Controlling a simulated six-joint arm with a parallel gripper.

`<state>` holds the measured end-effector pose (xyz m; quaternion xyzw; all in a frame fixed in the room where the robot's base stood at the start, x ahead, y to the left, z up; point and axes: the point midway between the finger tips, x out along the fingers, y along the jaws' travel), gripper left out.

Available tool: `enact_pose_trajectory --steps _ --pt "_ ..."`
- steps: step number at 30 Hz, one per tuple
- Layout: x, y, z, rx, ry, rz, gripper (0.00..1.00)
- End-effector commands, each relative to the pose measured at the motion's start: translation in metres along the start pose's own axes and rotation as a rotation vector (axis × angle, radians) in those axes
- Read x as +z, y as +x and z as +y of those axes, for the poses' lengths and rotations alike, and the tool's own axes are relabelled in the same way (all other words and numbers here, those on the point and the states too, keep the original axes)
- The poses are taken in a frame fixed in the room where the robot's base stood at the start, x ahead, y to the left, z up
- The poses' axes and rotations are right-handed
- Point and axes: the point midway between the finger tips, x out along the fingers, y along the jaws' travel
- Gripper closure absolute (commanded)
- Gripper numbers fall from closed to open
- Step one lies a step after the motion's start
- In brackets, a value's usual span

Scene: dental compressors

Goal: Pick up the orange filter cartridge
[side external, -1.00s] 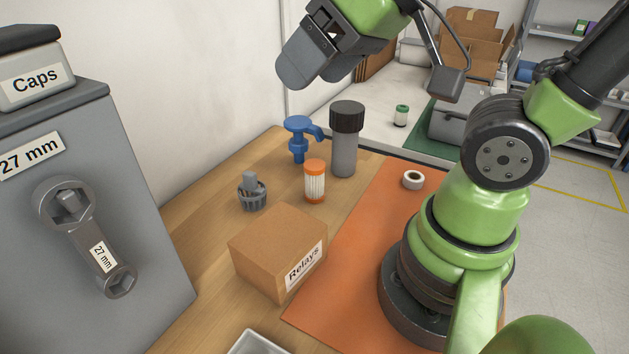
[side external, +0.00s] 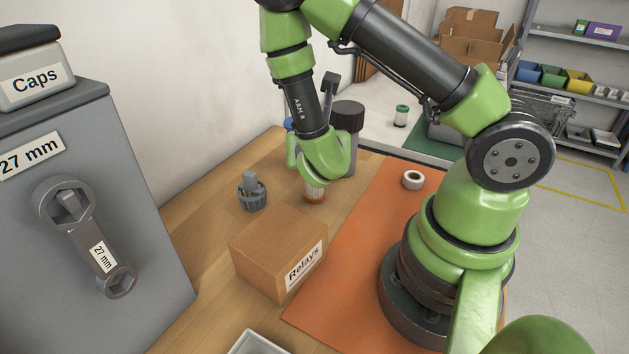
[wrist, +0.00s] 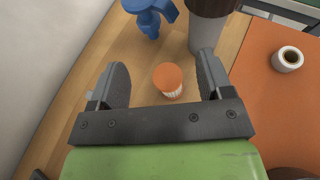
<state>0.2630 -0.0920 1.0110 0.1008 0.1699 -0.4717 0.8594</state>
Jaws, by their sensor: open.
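The orange filter cartridge (side external: 315,193) stands upright on the wooden bench, a white pleated body with orange ends. My gripper (wrist: 164,75) is open and empty, with one finger to the left of the cartridge and one to the right. I cannot tell the exact height of the fingertips over the bench.
A grey canister with a dark cap (side external: 347,120) stands close behind the cartridge. A blue fitting (wrist: 150,14) is also behind it. A grey ribbed part (side external: 252,193) stands to the left, and the Relays box (side external: 278,252) in front. A white tape roll (side external: 413,180) lies on the orange mat (side external: 372,235).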

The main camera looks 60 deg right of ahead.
Motion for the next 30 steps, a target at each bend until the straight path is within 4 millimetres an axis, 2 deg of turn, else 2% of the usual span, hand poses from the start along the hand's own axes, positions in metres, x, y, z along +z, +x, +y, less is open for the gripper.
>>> enact_pose_trajectory --steps 7,14,21,25,30 --pt "-0.023 0.01 -0.001 -0.001 -0.023 -0.004 0.27" --pt "-0.035 0.015 -0.001 0.0 -0.019 -0.005 0.27" --pt "-0.066 0.028 -0.002 0.0 -0.019 -0.004 0.27" --pt "-0.063 0.046 -0.002 -0.005 -0.011 -0.006 0.27" --pt "-0.063 0.057 -0.001 0.0 -0.014 -0.005 0.27"
